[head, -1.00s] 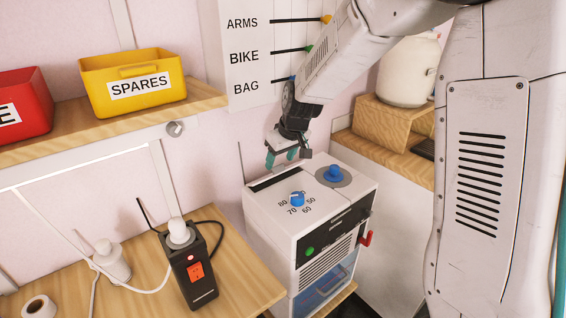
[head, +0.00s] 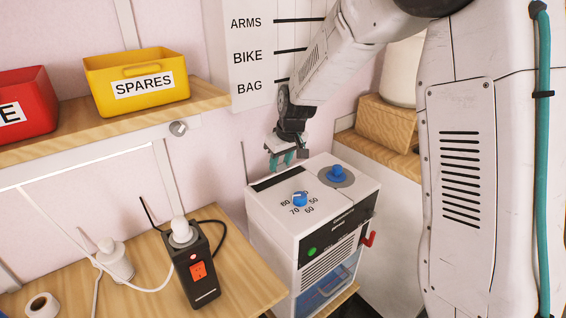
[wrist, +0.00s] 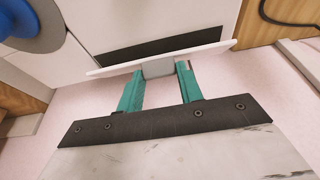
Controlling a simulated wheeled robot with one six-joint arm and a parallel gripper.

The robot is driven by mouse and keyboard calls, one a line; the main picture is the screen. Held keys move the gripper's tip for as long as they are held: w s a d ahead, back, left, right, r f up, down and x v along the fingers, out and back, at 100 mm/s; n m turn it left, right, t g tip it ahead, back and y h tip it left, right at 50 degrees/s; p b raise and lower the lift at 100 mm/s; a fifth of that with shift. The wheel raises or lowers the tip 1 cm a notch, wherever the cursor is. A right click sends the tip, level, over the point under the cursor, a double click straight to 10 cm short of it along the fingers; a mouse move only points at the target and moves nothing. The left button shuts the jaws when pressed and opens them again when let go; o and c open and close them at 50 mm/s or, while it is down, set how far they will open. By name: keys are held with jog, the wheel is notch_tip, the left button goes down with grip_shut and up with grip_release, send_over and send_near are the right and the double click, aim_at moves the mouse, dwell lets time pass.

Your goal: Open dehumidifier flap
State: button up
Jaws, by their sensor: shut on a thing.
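The white dehumidifier (head: 318,180) stands right of the wooden bench, with a dark slot (head: 277,178) along the rear of its top. In the wrist view the flap (wrist: 205,48) is a thin white strip beside the dark slot (wrist: 165,43), with a grey tab (wrist: 158,68) on its edge. My gripper (wrist: 160,78) has its two teal fingers on either side of this tab, shut on it. In the head view my gripper (head: 281,163) reaches down behind the top's rear edge, and the contact is too small to make out.
A blue dial (head: 300,199) and a blue knob (head: 337,173) stick up from the top. A red lever (head: 370,239) is on the right side. A black power box (head: 197,275) with a cable stands on the bench (head: 232,290). A yellow SPARES bin (head: 137,82) sits on a shelf.

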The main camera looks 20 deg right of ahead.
jog(key=shift+w+r+g, duration=0.15)
jog(key=shift+w+g, duration=0.05)
jog(key=shift+g, duration=0.1)
jog(key=o, duration=1)
jog(key=v, duration=0.7)
jog(key=shift+r, duration=0.35)
jog(key=shift+s, duration=0.1)
